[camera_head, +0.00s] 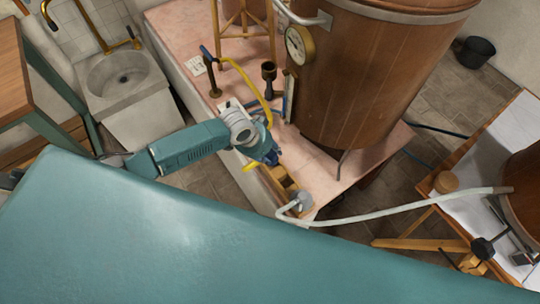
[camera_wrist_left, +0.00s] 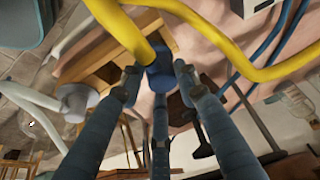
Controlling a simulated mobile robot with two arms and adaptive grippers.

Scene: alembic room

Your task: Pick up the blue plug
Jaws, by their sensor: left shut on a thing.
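The blue plug (camera_wrist_left: 161,74) shows in the left wrist view at the end of a thick yellow hose (camera_wrist_left: 132,34). It sits between the fingers of my left gripper (camera_wrist_left: 160,85), which are shut on it. In the head view my left gripper (camera_head: 270,156) is over the front edge of the pink stone counter (camera_head: 325,188), beside the big copper vessel. The plug cannot be made out there, as the gripper hides it. The yellow hose (camera_head: 243,75) passes behind my gripper, and a short yellow piece shows below it. My right gripper is not in view.
The copper vessel (camera_head: 365,70) stands close right of my gripper, with a gauge (camera_head: 299,45). A wooden block and a pale pipe (camera_head: 400,208) lie near the counter's front. A dark stand (camera_head: 269,78) is behind. A sink (camera_head: 122,80) is at left.

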